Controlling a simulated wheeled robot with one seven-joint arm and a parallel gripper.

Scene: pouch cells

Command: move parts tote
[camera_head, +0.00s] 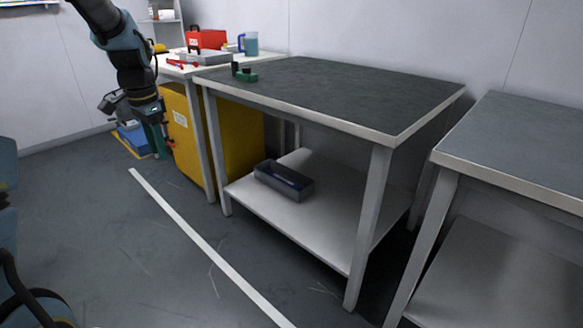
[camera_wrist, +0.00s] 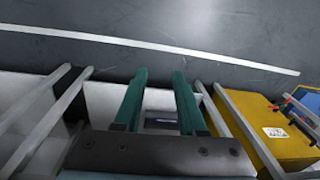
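A dark grey parts tote (camera_head: 285,182) sits on the light lower shelf (camera_head: 315,222) of the middle workbench, with something blue and pale inside. In the wrist view, part of a dark box (camera_wrist: 161,116), apparently this tote, shows between my fingers, partly hidden by the gripper body. My gripper (camera_head: 162,143) hangs at the left in the head view, apart from the tote and in front of the yellow cabinet. In the wrist view its two green fingers (camera_wrist: 155,76) are spread with nothing between their tips.
The middle bench's dark top (camera_head: 330,92) carries a small green item (camera_head: 243,74). A yellow cabinet (camera_head: 184,137) stands left of the bench, with a blue bin (camera_head: 133,136) on the floor beyond. Another bench (camera_head: 530,150) stands right. Open floor with a white line (camera_head: 205,246) lies in front.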

